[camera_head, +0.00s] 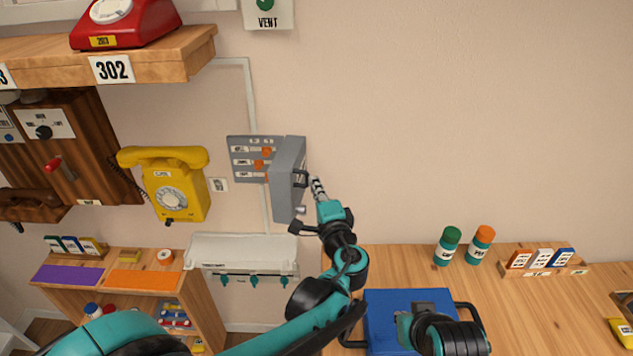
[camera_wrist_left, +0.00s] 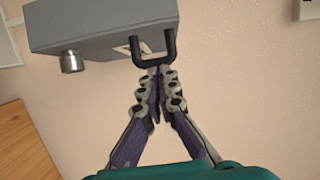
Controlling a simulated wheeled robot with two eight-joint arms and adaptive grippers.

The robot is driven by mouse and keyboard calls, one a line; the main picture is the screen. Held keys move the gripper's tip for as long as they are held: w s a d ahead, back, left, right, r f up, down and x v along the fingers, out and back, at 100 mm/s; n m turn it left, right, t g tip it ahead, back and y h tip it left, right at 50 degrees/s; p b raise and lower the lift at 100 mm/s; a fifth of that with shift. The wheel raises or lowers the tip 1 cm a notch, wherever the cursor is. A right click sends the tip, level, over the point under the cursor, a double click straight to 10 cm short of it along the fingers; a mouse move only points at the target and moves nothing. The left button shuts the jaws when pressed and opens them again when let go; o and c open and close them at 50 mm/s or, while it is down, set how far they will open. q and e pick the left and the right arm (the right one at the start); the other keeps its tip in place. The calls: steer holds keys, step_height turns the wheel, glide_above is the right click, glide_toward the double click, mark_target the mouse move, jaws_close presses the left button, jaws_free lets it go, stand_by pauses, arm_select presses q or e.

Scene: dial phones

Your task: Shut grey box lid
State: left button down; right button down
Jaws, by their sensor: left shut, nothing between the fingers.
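The grey box (camera_head: 240,143) is fixed to the wall, and its face with orange switches and white labels shows. Its grey lid (camera_head: 286,160) stands open, jutting out from the wall on the right side. The lid has a black handle (camera_head: 301,179) and a metal knob. In the left wrist view the lid (camera_wrist_left: 100,22) fills the top, with the handle (camera_wrist_left: 156,58) and the knob (camera_wrist_left: 72,61). My left gripper (camera_head: 316,184) is shut and empty, its fingertips (camera_wrist_left: 160,76) right at the handle; I cannot tell whether they touch.
A yellow dial phone (camera_head: 178,184) hangs left of the box. A white shelf with hooks (camera_head: 240,252) is below. A wooden table (camera_head: 570,310) at right holds a blue box (camera_head: 385,305), two bottles and a small rack. The wall right of the lid is clear.

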steer(key=shift+w+d+f, duration=0.1)
steer(key=shift+w+d, duration=0.1)
stand_by(0.4)
